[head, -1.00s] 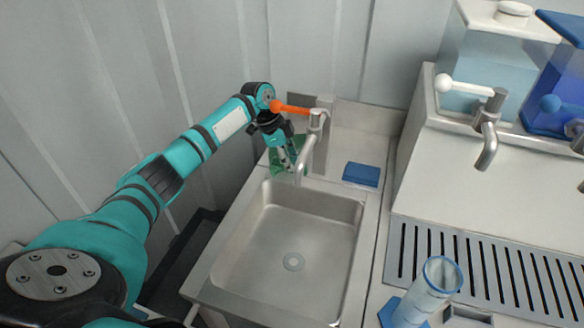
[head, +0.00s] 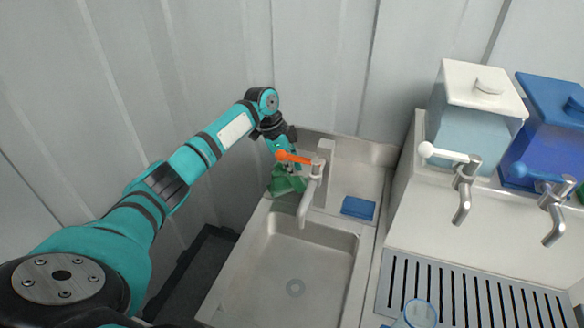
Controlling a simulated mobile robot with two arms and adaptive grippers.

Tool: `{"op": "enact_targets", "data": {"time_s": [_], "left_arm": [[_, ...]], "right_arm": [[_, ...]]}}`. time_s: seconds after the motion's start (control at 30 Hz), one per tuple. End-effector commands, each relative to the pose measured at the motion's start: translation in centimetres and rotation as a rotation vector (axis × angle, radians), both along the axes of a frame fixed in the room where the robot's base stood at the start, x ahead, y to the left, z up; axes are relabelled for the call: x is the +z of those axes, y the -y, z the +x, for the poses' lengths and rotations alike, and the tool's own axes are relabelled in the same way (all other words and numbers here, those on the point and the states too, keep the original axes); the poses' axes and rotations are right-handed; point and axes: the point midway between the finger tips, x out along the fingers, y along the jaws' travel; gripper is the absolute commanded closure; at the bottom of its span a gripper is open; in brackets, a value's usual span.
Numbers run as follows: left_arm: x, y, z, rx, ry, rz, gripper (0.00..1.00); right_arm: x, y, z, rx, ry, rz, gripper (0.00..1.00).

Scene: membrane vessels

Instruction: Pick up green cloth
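The green cloth (head: 285,184) is bunched at the back left corner of the sink surround, left of the faucet. My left gripper (head: 284,165) points down right at the cloth from above, behind the orange faucet handle. Its fingertips are hidden by the handle and the cloth, so I cannot tell whether it is open or shut, or whether it holds the cloth. My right gripper is not in view.
The metal faucet (head: 314,185) with its orange handle (head: 292,157) stands close to the gripper. A blue sponge (head: 358,207) lies right of it. The sink basin (head: 310,262) is empty. Two tap vessels, pale (head: 470,125) and blue (head: 545,145), stand at the right.

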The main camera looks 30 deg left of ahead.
Motion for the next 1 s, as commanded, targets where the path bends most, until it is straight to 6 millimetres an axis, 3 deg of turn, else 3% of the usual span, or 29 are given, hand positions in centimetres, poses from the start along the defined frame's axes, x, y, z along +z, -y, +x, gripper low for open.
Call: {"op": "enact_targets", "data": {"time_s": [0.37,0.7,0.9,1.0], "left_arm": [[1.0,0.0,0.0,-0.001,0.000,0.000,1.00],[8.5,0.0,0.0,0.001,0.002,0.000,1.00],[10.1,0.0,0.0,0.000,0.000,0.000,1.00],[12.4,0.0,0.0,-0.001,0.002,0.000,1.00]], "right_arm": [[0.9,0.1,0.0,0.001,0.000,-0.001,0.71],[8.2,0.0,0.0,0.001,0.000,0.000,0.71],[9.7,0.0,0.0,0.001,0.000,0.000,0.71],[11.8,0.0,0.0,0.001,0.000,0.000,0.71]]}}
